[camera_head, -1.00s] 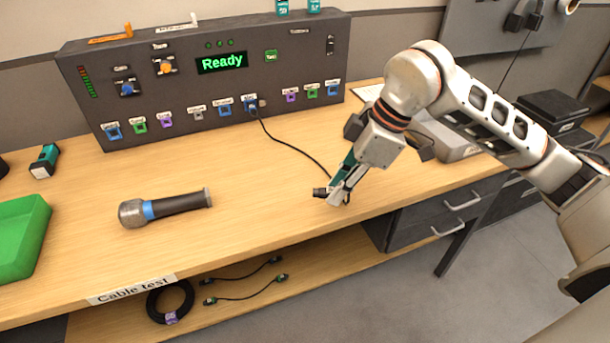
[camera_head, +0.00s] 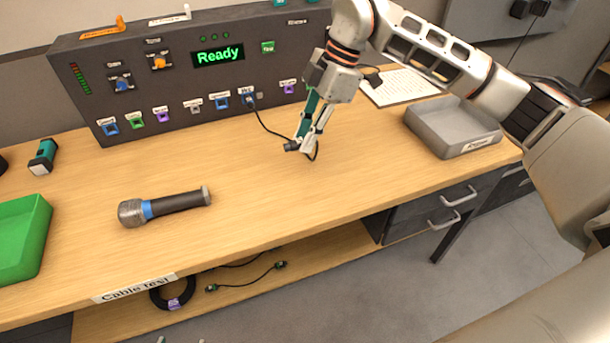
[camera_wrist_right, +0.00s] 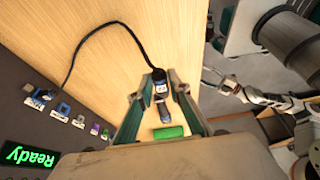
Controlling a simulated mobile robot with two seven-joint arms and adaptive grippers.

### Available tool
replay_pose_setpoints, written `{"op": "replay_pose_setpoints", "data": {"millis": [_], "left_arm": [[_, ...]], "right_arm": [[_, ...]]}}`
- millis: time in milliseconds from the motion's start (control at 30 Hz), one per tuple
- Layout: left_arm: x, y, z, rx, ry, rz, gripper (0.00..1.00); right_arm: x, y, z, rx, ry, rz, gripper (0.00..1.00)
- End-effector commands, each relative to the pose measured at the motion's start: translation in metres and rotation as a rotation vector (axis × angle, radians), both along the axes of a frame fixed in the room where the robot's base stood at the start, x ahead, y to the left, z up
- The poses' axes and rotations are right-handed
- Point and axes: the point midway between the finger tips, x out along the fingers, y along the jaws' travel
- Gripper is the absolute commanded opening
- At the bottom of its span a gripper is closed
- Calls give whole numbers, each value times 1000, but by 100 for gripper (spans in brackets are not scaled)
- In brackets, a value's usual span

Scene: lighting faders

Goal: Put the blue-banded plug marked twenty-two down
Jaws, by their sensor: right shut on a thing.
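My right gripper (camera_head: 304,142) is shut on the blue-banded plug (camera_head: 291,146) in front of the panel. In the right wrist view the plug (camera_wrist_right: 159,82) shows its blue band and a white label between the fingertips; its number is too small to read. Its dark cable (camera_head: 268,128) runs back to a blue socket on the panel. The plug is over the wooden worktop; I cannot tell whether it touches. At the bottom edge of the head view, two grey tips of my left gripper (camera_head: 181,340) show, apart with nothing seen between them.
A microphone (camera_head: 165,206) lies on the worktop (camera_head: 255,205), left of the plug. A green tray (camera_head: 22,238) is at far left, a grey tray (camera_head: 452,128) at right. The panel (camera_head: 180,85) with "Ready" display stands behind. The worktop's middle is clear.

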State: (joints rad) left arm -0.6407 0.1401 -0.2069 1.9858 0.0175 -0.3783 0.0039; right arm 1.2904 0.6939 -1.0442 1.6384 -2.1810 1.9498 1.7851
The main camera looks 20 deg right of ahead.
Motion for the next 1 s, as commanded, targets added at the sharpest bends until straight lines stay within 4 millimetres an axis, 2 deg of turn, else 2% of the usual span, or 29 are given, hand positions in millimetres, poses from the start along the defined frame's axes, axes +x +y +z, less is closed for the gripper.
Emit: {"op": "replay_pose_setpoints", "data": {"millis": [33, 100, 300, 567, 800, 1000], "left_arm": [[0, 0, -2, 1, 1, 0, 57], [0, 1, -3, 3, 0, -1, 57], [1, 1, -4, 6, -2, -1, 57], [1, 1, -5, 7, -1, -2, 57], [0, 1, -8, 10, -1, -3, 57], [2, 2, -6, 12, -5, -2, 57]], "right_arm": [[-1, 0, -15, 1, 5, 1, 0], [-1, 0, -32, 0, 4, 0, 0], [-1, 0, -68, 0, 2, 0, 0], [0, 0, -85, 0, 0, 0, 0], [-1, 1, -118, 0, 1, -1, 0], [0, 0, -120, 0, -3, 0, 0]]}}
